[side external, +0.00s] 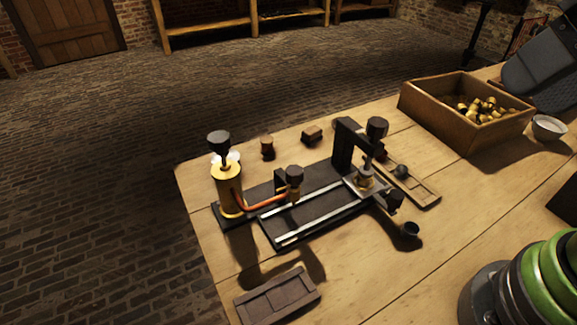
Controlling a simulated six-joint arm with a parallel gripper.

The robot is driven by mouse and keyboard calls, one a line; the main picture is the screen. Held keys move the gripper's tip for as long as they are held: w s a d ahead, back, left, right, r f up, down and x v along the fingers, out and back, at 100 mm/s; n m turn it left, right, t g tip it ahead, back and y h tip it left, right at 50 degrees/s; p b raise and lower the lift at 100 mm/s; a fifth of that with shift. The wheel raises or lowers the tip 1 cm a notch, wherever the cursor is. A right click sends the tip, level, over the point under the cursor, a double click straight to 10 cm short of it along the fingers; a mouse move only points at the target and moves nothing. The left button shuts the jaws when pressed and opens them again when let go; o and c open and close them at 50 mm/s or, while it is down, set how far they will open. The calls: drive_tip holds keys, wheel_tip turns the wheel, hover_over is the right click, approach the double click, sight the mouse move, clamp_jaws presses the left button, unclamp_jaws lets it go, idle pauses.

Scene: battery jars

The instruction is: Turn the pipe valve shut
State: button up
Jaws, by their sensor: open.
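A brass cylinder (229,190) with a dark knob (218,141) on top stands upright at the left end of a dark base plate (315,207). A curved orange pipe (262,202) runs from the cylinder's lower part to a small brass fitting with a dark knob (294,175), which looks like the pipe valve. Whether the valve is open or shut cannot be told at this size. A dark post (343,147) with another dark knob (377,127) stands over a metal carriage at the plate's right end. My gripper does not show in this view.
A wooden box (436,117) of brass and dark pieces stands at the back right, beside a white bowl (549,127). A narrow wooden tray (423,192), small blocks (312,135) and a dark panelled box (277,295) surround the plate. The table's left edge is close to the cylinder.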

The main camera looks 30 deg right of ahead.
sight(294, 178)
drive_tip(key=w+a+f+m+g+y, duration=0.4)
drive_tip(key=a+f+m+g+y, duration=0.15)
drive_tip(key=a+g+y, duration=0.45)
drive_tip(key=w+d+f+m+t+y, duration=0.2)
drive_tip(key=w+f+m+t, duration=0.8)
drive_tip(key=f+m+t, duration=0.45)
drive_tip(key=x, duration=1)
drive_tip(key=shift+r+m, duration=0.3)
drive_tip(key=shift+r, duration=0.1)
drive_tip(key=c, duration=0.9)
